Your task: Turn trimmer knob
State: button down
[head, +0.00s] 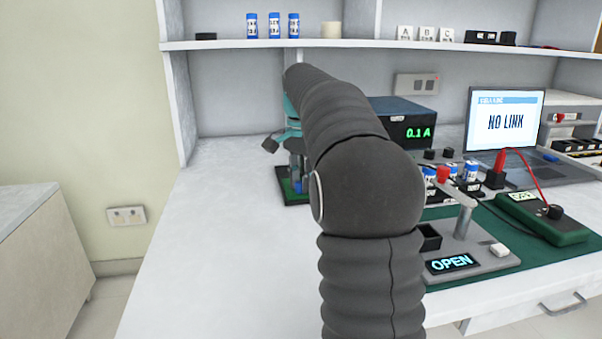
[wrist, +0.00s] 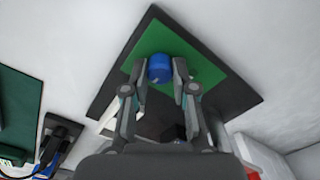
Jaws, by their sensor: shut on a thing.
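The blue trimmer knob (wrist: 159,67) stands on a green board (wrist: 205,72) with a black base. In the wrist view my gripper (wrist: 160,73) has one fingertip on each side of the knob and is shut on it. The head view shows my gripper (head: 296,164) pointing down over the board (head: 290,196), at the left of the bench, with a bit of blue knob (head: 298,186) below the fingers. My own arm hides much of the board there. I cannot tell how far the knob is turned.
A supply box (head: 412,125) reading 0.1 A stands behind my arm. A laptop (head: 503,120) shows NO LINK. A grey fixture with an OPEN display (head: 450,263) sits on a green mat (head: 570,260) at right, near a green meter (head: 540,216). Bench front left is clear.

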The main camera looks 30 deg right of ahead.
aim_at(301, 182)
jog(key=c, duration=0.9)
grip_release()
jog(key=shift+d+r, duration=0.1)
jog(key=shift+r, duration=5.9)
